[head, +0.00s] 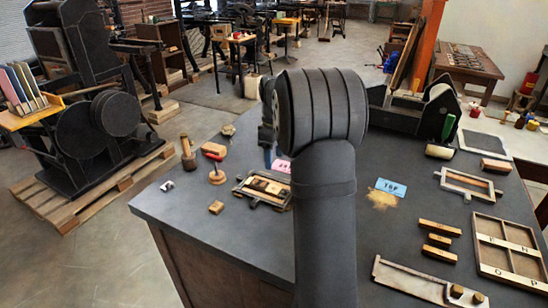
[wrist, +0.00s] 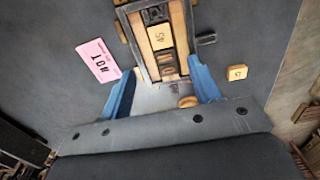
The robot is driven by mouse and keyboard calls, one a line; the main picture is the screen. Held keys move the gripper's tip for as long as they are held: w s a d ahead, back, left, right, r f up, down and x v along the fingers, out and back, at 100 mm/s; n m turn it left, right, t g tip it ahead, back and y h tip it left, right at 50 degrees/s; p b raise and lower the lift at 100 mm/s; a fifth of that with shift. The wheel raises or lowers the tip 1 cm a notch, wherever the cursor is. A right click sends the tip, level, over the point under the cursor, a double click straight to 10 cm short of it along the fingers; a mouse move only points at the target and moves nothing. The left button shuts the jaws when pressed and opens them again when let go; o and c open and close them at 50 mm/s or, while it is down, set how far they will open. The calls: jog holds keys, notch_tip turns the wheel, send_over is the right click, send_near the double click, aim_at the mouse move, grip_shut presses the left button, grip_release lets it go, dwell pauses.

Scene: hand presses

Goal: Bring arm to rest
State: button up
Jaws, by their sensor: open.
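My arm rises through the middle of the head view and bends over the dark worktop (head: 235,245). My gripper (wrist: 160,67) shows two blue fingers spread apart in the wrist view, with nothing held between them. In the head view, only a blue finger (head: 267,158) shows beside my wrist; the rest is hidden. Below the fingers is a dark metal frame (wrist: 127,30) with wooden pieces and type blocks inside. It also shows in the head view (head: 240,186). How high the fingers are above it I cannot tell.
A pink card (wrist: 98,60) and a small wooden block (wrist: 237,73) lie beside the frame. A red-handled tool (head: 213,156) and a mallet (head: 187,155) stand behind it. A blue card (head: 391,187), wooden blocks (head: 439,226) and a divided tray (head: 480,265) lie right of my arm.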

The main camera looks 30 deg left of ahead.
aim_at(274, 189)
notch_tip(274, 189, down, 11)
jog(key=shift+r, duration=0.1)
dwell(0.5)
jog(key=o, duration=0.9)
jog(key=shift+o, duration=0.2)
jog(key=s+a+r+t+y, duration=0.1)
jog(key=s+a+r, duration=0.2)
jog(key=a+r, duration=0.35)
jog(key=s+a+r+t, duration=0.25)
jog(key=a+r, duration=0.25)
jog(key=r, duration=0.3)
jog(key=s+a+r+t+y, duration=0.1)
jog(key=s+a+r, duration=0.3)
jog(key=a+r, duration=0.25)
jog(key=d+x, duration=0.1)
jog(key=x, duration=0.8)
jog(key=shift+a+f, duration=0.2)
jog(key=shift+s+g, duration=0.15)
jog(key=shift+g, duration=0.1)
